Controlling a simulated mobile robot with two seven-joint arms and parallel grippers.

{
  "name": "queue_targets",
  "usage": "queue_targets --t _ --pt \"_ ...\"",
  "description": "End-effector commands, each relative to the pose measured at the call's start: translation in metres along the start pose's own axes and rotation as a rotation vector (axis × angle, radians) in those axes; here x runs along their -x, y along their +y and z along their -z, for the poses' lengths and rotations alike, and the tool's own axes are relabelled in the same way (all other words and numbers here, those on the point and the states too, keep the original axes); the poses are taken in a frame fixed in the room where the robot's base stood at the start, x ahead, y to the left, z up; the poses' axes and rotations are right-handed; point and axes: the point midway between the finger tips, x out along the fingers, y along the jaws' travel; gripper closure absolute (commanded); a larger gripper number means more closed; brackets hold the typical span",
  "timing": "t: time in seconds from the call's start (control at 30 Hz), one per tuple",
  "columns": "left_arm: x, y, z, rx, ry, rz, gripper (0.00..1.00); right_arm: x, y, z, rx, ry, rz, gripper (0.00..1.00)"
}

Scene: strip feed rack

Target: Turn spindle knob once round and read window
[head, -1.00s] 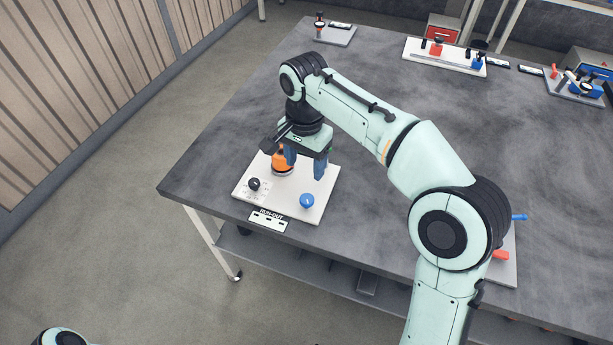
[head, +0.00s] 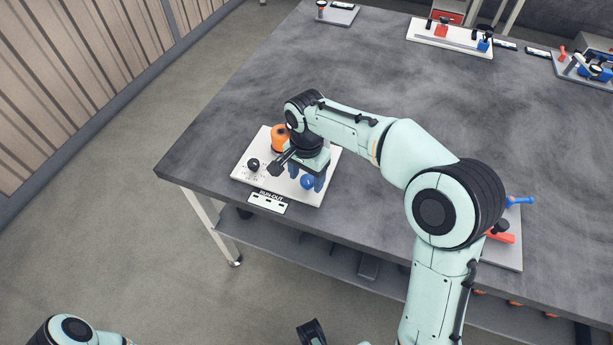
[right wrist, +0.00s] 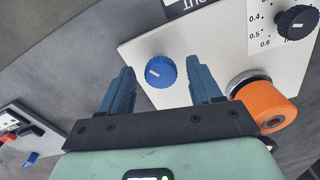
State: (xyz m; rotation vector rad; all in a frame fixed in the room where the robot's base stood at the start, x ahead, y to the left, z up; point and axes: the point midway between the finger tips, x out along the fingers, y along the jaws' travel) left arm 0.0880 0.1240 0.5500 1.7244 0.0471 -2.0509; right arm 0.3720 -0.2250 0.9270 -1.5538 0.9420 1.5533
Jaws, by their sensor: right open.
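The white board (head: 251,183) lies near the table's front left edge. It carries a blue knob (head: 307,182) with a pale mark on top, an orange drum (head: 280,138) on a metal base, and a black knob (head: 253,164). My right gripper (head: 306,178) is open above the board with its fingers pointing down at the blue knob. In the right wrist view the blue knob (right wrist: 158,71) appears between the two separated fingers; contact cannot be seen. The black knob (right wrist: 296,22) sits on a scale showing 0.4, 0.5 and 0.6. No clear readout window shows.
A label plate reading RUN-OUT (head: 268,202) lies at the board's front edge. A grey board with red and blue handles (head: 508,250) is at the right, behind my right arm. Other fixtures (head: 450,38) stand along the back. The middle of the table is clear.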

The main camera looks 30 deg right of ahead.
Motion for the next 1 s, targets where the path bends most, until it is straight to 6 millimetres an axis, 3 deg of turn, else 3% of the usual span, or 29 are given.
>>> queue_targets --t 0.3,0.47,1.0 --pt "-0.0001 0.0000 0.0001 0.000 0.000 0.000 1.00 -0.0024 0.0000 0.0001 0.000 0.000 0.000 0.40" --pt "-0.0001 0.0000 0.0001 0.000 0.000 0.000 1.00 -0.0023 0.0000 0.0000 0.000 0.000 0.000 0.92" --pt "0.0071 0.0027 0.0005 -0.001 0.003 -0.001 1.00 -0.0012 0.0010 0.0001 0.132 -0.001 -0.002 0.93"
